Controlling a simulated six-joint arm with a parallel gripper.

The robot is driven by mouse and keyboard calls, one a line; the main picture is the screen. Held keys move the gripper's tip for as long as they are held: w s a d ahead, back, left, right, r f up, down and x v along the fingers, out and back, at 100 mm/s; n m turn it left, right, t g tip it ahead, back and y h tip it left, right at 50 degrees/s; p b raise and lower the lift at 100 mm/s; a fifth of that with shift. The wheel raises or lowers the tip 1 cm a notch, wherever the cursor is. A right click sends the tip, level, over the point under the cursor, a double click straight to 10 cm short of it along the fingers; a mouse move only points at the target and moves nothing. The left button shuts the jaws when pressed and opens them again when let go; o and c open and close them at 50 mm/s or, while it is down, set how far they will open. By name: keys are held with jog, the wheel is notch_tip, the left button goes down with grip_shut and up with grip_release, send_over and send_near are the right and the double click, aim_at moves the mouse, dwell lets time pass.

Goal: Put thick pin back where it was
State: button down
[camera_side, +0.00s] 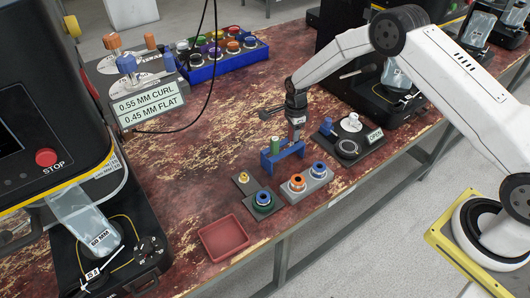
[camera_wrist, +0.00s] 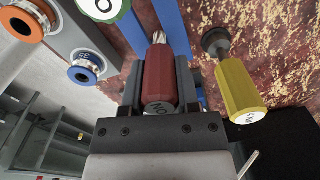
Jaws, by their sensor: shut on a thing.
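My gripper (camera_side: 296,117) is above the right end of a small blue stand (camera_side: 283,158). In the wrist view its jaws (camera_wrist: 161,82) are shut on a red-handled pin (camera_wrist: 160,75) with a bare metal tip and "NO" lettering on its end. No label marks which pin is the thick one.
A yellow handle (camera_wrist: 238,88) is close beside my gripper in the wrist view. A grey block (camera_side: 307,186) with orange and blue rings, a green-blue ring (camera_side: 263,201) and a red tray (camera_side: 224,238) are in front. A black fixture (camera_side: 347,143) is to the right.

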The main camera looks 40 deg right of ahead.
jog(key=shift+f, duration=0.55)
jog(key=shift+f, duration=0.45)
jog(key=shift+c, duration=1.7)
grip_release()
jog(key=shift+r, duration=0.2)
notch_tip(320, 180, up, 12)
jog(key=shift+r, duration=0.25)
